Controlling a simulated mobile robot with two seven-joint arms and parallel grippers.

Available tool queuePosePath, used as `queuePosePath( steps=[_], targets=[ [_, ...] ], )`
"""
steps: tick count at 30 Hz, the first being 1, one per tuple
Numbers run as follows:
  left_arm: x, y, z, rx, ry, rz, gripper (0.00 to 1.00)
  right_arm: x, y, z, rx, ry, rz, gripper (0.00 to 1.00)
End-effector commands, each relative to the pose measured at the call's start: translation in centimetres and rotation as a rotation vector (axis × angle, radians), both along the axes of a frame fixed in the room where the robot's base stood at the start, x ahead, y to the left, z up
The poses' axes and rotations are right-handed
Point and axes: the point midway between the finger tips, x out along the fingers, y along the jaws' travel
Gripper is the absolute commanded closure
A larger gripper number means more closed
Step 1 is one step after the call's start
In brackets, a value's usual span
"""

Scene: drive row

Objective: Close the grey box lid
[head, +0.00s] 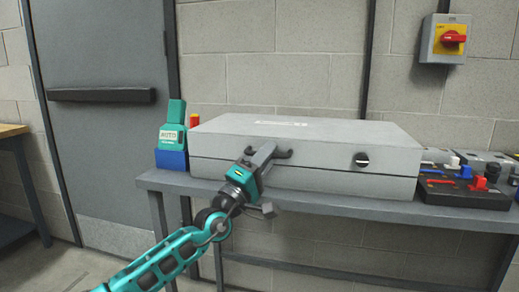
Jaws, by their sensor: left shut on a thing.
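The grey box (310,177) sits on the grey table against the block wall. Its lid (345,132) is down on the body, with a thin dark seam between them along the front. A dark handle (285,154) shows on the front left part of the lid, and a round dark latch (361,160) on the front right. My left gripper (266,153) is at the front of the lid and shut on the handle, partly covering it. My right gripper is not in view.
A teal AUTO device (172,127) on a blue block (172,159) stands left of the box. A black tray (463,193) with coloured parts lies to the right. The table (400,209) has a narrow free front strip. A red-knobbed switch (453,38) is on the wall.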

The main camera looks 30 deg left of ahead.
Motion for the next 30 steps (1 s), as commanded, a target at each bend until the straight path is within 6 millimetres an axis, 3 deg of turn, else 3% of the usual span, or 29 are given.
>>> queuePosePath(
  steps=[17, 18, 19, 30],
  targets=[
    [0.2, -0.4, -0.9, 0.001, 0.014, 0.000, 1.00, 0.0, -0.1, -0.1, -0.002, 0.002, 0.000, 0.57],
    [0.2, -0.4, -0.9, 0.001, 0.014, 0.000, 0.78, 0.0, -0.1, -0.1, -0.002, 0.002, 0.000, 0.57],
    [0.2, -0.4, -0.9, 0.001, 0.014, 0.000, 0.76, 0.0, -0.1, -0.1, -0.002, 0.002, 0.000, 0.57],
    [-1.0, -0.1, -1.6, 0.002, 0.015, 0.000, 0.76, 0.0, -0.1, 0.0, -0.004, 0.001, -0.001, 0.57]
  ],
)
